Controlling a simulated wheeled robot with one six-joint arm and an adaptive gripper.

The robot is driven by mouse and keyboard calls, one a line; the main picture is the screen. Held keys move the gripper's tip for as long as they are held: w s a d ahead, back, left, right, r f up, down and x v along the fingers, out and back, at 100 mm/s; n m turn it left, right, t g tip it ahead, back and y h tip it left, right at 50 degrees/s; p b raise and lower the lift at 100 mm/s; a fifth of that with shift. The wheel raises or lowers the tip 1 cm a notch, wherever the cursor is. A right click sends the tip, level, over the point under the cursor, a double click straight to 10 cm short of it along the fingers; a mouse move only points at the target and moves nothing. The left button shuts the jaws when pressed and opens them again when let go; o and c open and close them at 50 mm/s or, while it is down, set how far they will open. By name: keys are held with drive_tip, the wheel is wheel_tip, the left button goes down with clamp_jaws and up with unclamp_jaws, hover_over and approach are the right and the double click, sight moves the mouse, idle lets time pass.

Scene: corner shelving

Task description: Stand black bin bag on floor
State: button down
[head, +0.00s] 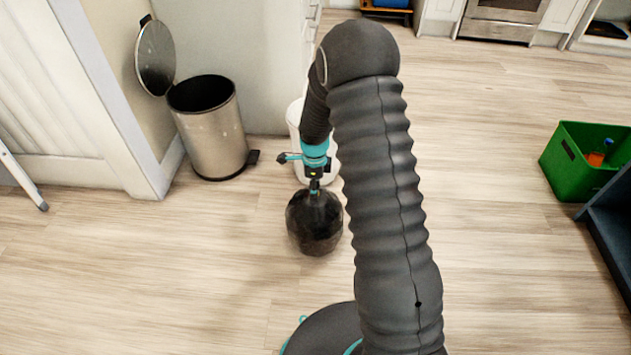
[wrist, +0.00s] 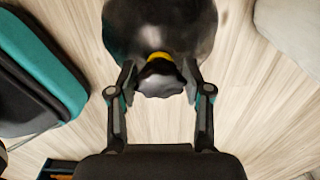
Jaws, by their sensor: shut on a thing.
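The black bin bag (head: 314,226) is a round, shiny black bag below my arm's end in the head view. In the wrist view the bag (wrist: 160,28) fills the top middle, with a yellow tie (wrist: 160,57) at its neck and a gathered black top. My gripper (wrist: 161,82) is shut on the gathered top, one finger on each side. In the head view my gripper (head: 314,184) is at the top of the bag, which hangs upright below it. I cannot tell whether the bag's bottom touches the wooden floor (head: 210,290).
A steel pedal bin (head: 213,138) with its lid up stands at the left by the wall. A white bin (head: 295,115) stands behind my gripper, partly hidden. A green crate (head: 570,165) holding a bottle (head: 598,153) is at the right. The floor around the bag is clear.

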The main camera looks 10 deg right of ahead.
drive_tip(key=shift+w+f, duration=0.1)
drive_tip(key=shift+f, duration=0.15)
drive_tip(key=shift+c, duration=2.4)
unclamp_jaws()
